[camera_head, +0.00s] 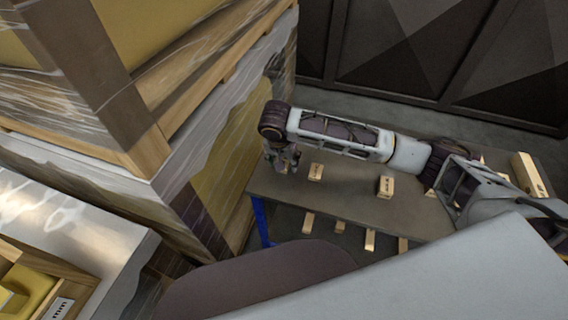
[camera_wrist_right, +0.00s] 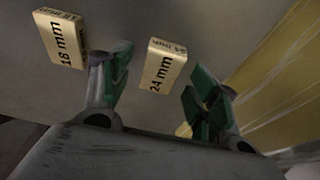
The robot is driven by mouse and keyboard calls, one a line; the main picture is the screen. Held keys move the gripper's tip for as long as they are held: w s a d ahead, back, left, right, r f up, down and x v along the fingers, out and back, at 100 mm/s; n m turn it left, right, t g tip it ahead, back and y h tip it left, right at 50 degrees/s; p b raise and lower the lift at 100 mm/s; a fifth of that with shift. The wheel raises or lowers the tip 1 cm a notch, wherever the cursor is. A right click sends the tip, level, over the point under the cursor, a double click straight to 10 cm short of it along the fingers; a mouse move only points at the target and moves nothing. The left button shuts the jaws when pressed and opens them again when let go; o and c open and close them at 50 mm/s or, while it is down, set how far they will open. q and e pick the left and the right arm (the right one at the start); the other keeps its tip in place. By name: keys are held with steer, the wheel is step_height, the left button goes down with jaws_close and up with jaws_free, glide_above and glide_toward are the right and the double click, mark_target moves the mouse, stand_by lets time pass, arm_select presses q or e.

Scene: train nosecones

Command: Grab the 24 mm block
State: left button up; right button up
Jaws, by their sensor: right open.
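The 24 mm block (camera_wrist_right: 163,66) is a small pale wooden block with black lettering, lying on the table. In the right wrist view it sits in the gap between the two fingers of my right gripper (camera_wrist_right: 157,82), beyond the tips. The fingers, with green pads, are open and nothing is held. In the head view my right gripper (camera_head: 282,158) is low over the left end of the table. The block lettering is too small to read there, and the gripper hides part of what lies under it. My left gripper is not seen.
The 18 mm block (camera_wrist_right: 60,38) lies beside the left finger in the wrist view. More blocks (camera_head: 385,186) stand along the table (camera_head: 350,208). A wrapped pallet stack (camera_head: 225,165) rises close to the table's left end. Dark panels (camera_head: 430,50) stand behind.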

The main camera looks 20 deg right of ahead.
steer(key=shift+w+f, duration=0.1)
steer(key=shift+f, duration=0.3)
steer(key=c, duration=0.9)
